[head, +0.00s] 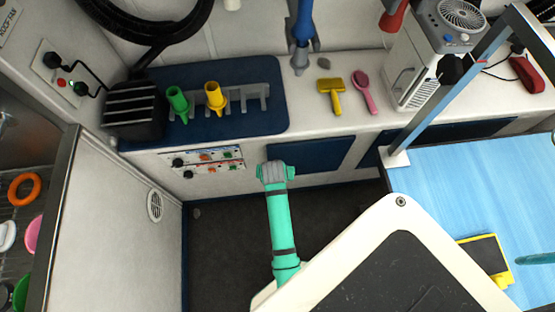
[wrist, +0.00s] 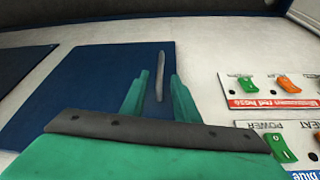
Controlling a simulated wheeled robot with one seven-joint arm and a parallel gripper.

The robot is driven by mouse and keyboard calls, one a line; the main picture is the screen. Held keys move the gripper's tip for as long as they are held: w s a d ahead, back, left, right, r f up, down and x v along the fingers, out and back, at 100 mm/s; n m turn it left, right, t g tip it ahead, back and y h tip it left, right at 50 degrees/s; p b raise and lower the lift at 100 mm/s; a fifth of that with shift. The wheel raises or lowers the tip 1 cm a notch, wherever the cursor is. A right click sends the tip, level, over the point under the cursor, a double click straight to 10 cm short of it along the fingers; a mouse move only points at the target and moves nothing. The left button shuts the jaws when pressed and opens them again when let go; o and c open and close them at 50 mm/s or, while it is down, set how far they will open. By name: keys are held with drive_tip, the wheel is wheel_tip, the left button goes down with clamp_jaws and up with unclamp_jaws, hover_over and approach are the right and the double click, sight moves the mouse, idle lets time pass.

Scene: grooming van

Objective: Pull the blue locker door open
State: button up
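The blue locker door (head: 312,154) is a flat dark blue panel in the cabinet front under the counter, and it looks shut. The blue door (wrist: 95,80) fills the left middle of the wrist view, with a slim grey bar handle (wrist: 161,58) near its right edge. My gripper (wrist: 160,76) has two green fingers, apart, one on each side of the handle in the picture. I cannot tell whether they reach around it, and no grip shows. In the head view my gripper (head: 275,172) is at the door's left edge; its fingertips are hidden there.
A switch panel (head: 203,161) is left of the door; it shows on the right in the wrist view (wrist: 275,90). The counter above holds a yellow brush (head: 332,95) and a pink brush (head: 364,92). A blue-topped table (head: 455,185) stands right. Dark floor (head: 225,245) is open below.

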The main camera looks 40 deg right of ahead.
drive_tip(key=x, duration=0.7)
drive_tip(key=shift+f, duration=0.1)
drive_tip(key=shift+w, duration=0.1)
clamp_jaws()
